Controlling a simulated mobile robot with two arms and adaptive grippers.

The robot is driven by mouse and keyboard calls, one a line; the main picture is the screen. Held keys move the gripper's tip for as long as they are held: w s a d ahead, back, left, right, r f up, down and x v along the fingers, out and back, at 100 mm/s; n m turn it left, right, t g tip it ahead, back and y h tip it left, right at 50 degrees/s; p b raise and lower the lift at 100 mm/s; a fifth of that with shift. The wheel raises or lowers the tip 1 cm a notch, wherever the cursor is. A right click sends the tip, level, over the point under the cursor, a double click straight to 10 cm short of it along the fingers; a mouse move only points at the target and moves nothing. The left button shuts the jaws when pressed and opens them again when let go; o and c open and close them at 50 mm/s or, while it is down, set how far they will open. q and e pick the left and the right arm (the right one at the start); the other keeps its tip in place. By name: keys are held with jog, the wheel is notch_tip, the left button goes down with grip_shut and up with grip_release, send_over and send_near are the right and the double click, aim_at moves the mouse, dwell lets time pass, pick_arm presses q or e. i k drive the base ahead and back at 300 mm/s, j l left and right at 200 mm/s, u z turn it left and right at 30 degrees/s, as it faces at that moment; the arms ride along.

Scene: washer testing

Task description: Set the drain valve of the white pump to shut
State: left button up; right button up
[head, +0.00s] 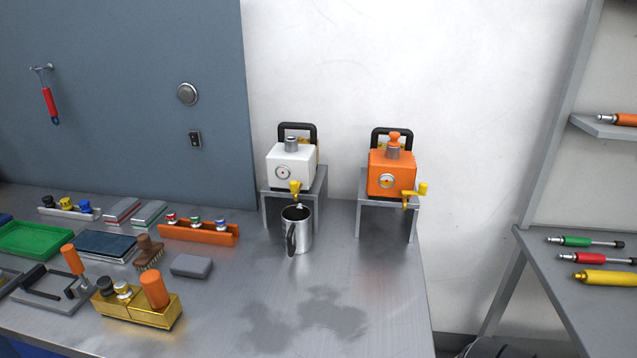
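The white pump (291,166) stands on a small grey metal stand at the back of the bench. It has a black carry handle, a grey cap and a round gauge on its front. Its yellow drain valve (295,188) sits low on the front, with its lever not turned out to the side; its exact angle is too small to tell. A steel mug (299,231) stands below the valve's spout. Neither of my grippers is in view.
An orange pump (391,173) stands to the right, its yellow valve lever (417,190) sticking out rightward. Trays, a brush, a grey block (191,265) and a brass block (138,310) crowd the bench's left. Its front right is clear, with dark patches. A tool shelf (600,318) stands at right.

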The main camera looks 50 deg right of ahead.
aim_at(293, 185)
jog(key=z, duration=1.35)
